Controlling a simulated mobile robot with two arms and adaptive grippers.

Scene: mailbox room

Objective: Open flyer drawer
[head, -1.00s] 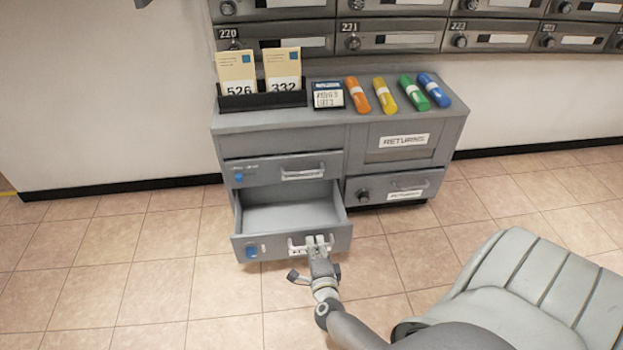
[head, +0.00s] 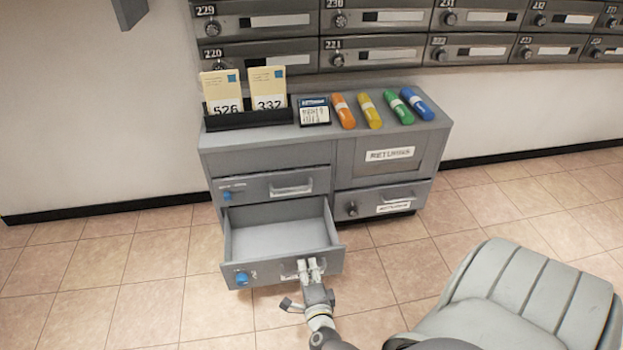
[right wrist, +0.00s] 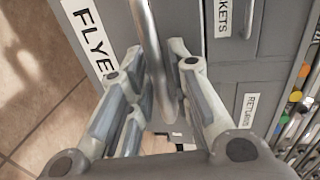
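The flyer drawer (head: 262,273) is the lower left drawer of the grey cabinet. It stands pulled well out, and its empty inside shows. A blue round mark or knob sits at the left of its front. In the right wrist view its front carries a label (right wrist: 90,38) reading "FLYE", partly cut off. My right gripper (head: 311,267) is at the drawer's metal handle (right wrist: 150,45). In the right wrist view the handle bar runs between the two fingers, which close in on both sides of it. My left gripper is not in view.
The grey cabinet (head: 270,157) bears a holder (head: 248,120) with numbered cards, a small labelled box (head: 314,112) and several coloured rolls. The drawer above (head: 270,188) and the returns drawer (head: 382,200) are closed. Mailboxes (head: 390,50) line the wall.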

